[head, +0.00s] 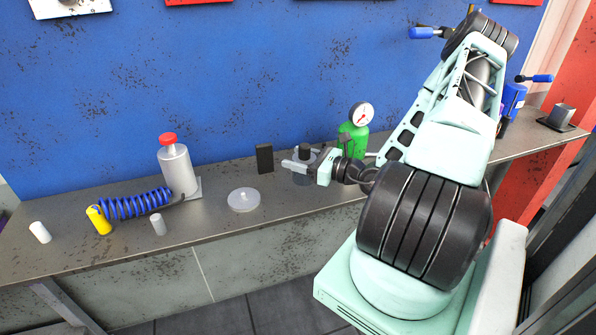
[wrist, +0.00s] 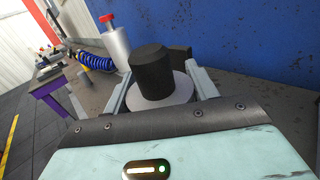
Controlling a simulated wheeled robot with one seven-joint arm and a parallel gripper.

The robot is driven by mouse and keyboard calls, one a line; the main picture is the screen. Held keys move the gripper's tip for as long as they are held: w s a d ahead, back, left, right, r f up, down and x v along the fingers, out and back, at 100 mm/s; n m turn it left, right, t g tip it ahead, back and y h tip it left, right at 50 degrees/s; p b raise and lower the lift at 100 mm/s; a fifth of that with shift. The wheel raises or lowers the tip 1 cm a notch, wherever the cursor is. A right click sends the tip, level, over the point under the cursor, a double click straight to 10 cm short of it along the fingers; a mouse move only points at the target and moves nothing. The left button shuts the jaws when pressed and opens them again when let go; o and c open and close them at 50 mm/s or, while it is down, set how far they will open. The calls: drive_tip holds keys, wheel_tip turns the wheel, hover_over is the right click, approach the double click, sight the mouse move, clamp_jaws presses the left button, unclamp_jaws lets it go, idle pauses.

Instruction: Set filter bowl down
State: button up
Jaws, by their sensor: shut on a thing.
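My gripper (head: 308,167) is over the back of the bench, right of its middle, shut on the filter bowl (head: 303,179). The bowl is a grey round body topped by a black cylinder. In the wrist view the bowl's grey rim (wrist: 165,98) and black top (wrist: 152,68) stand roughly upright between the two fingers. The fingers and wrist cover part of the bowl in the head view. I cannot tell whether its underside touches the bench.
On the bench (head: 210,222) are a clear round dish (head: 243,200), a black block (head: 264,158) and a red-capped grey bottle (head: 177,170). A blue coiled hose (head: 135,204) lies left. A green unit with a gauge (head: 354,138) stands close right. The front bench strip is mostly free.

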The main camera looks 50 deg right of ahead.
drive_tip(key=shift+f+p, duration=0.4)
drive_tip(key=shift+f, duration=1.75)
drive_tip(key=shift+f, duration=0.1)
drive_tip(key=shift+f, duration=0.1)
drive_tip(key=o, duration=1.1)
drive_tip(key=shift+c, duration=0.2)
